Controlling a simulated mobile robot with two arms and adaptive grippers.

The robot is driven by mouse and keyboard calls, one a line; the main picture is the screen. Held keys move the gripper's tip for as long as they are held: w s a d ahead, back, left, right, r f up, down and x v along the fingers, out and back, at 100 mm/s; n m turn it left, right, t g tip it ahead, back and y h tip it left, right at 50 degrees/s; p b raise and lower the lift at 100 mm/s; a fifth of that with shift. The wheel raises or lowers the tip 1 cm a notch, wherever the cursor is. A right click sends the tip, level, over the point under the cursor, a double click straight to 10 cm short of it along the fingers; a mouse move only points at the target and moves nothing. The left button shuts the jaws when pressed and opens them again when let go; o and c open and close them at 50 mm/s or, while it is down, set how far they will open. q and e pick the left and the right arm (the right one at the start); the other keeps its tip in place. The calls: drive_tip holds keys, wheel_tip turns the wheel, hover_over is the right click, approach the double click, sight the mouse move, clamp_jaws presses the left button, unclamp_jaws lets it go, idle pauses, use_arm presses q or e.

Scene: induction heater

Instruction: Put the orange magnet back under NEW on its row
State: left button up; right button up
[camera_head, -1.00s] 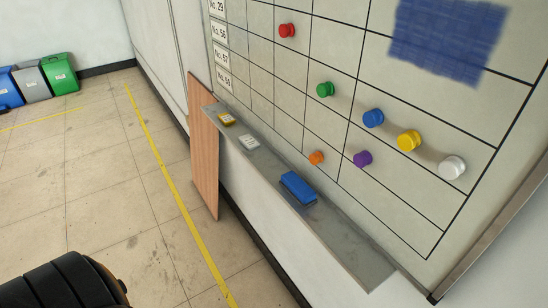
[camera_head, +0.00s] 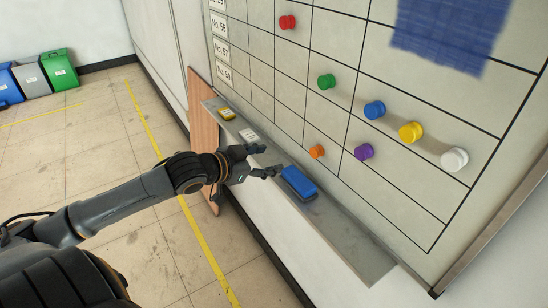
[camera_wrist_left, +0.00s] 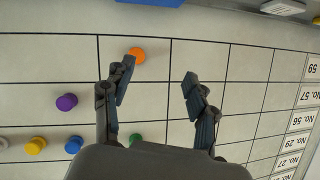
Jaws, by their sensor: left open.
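The orange magnet (camera_head: 317,152) sits on the whiteboard (camera_head: 420,205), in the bottom row, just above the ledge. It also shows in the left wrist view (camera_wrist_left: 136,54), near the tip of one finger and outside the gap between the fingers. My left gripper (camera_head: 268,160) is open and empty, left of the orange magnet and over the ledge. In the left wrist view its fingers (camera_wrist_left: 158,72) are spread apart in front of the grid. The row labels (camera_head: 223,72) show, but no NEW heading is in view. My right gripper is not in view.
Red (camera_head: 288,22), green (camera_head: 326,81), blue (camera_head: 374,110), yellow (camera_head: 411,131), white (camera_head: 454,160) and purple (camera_head: 364,151) magnets are on the board. A blue eraser (camera_head: 299,182) lies on the ledge (camera_head: 350,245) near my gripper. Bins stand far left.

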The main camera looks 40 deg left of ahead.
sight(313, 152)
use_arm(q)
drive_tip(key=s+d+r+m+h, duration=0.1)
drive_tip(key=d+r, duration=0.2)
drive_tip(key=d, duration=0.1)
drive_tip(key=p+x, duration=0.1)
drive_tip(key=x, duration=0.5)
drive_tip(key=p+x, duration=0.2)
drive_tip(key=x, duration=0.5)
drive_tip(key=shift+w+a+f, duration=0.1)
drive_tip(key=shift+w+a, duration=0.1)
drive_tip(key=shift+w, duration=0.05)
drive_tip(key=c, duration=1.2)
drive_tip(key=s+a+p, duration=0.2)
drive_tip(key=s+p, duration=0.1)
drive_tip(key=s, duration=0.3)
drive_tip(key=shift+s+a, duration=0.3)
drive_tip(key=shift+a, duration=0.05)
